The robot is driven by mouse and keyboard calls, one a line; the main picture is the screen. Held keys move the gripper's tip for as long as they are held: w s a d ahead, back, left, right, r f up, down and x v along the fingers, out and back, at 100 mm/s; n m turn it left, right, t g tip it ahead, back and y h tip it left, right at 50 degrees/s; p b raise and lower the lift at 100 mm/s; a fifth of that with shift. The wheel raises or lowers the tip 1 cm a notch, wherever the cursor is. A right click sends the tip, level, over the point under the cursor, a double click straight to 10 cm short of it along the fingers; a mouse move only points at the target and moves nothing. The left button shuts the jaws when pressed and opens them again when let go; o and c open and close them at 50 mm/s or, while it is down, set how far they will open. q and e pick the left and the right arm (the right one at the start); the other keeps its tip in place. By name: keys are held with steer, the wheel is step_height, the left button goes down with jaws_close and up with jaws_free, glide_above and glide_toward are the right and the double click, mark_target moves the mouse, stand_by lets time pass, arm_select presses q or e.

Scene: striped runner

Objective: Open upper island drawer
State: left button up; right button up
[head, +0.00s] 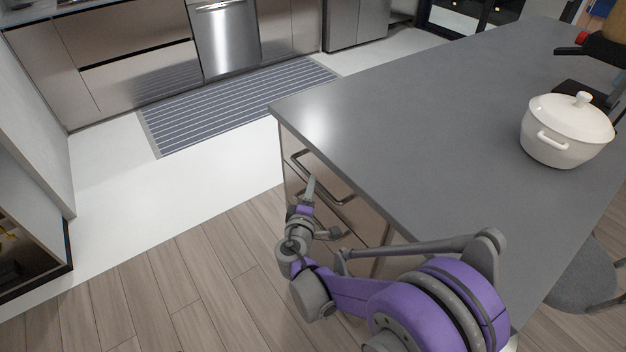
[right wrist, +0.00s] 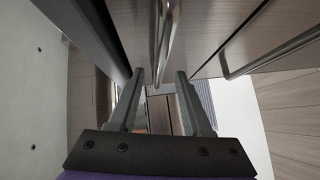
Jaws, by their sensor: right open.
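The upper island drawer (head: 367,222) is a closed wood-toned front just under the grey countertop. Its metal bar handle (head: 298,164) runs along the front and is partly hidden by my right gripper (head: 308,192). My right gripper is open and empty at the island's side, close to this handle. In the right wrist view, the upper handle (right wrist: 163,32) appears in line with the gap between the open fingers (right wrist: 160,78). I cannot tell whether they touch it. A lower drawer handle (right wrist: 228,68) shows to the right there. My left gripper is not in view.
The island countertop (head: 400,120) overhangs the drawers, and its dark edge (right wrist: 88,30) runs close beside the gripper. A white lidded pot (head: 565,130) stands on top at the right. A striped runner (head: 235,100) lies beyond. The wooden floor (head: 180,265) left of the island is clear.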

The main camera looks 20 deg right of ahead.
steer(key=x, duration=0.5)
jaws_close()
steer(key=shift+s, duration=0.1)
stand_by(1.3)
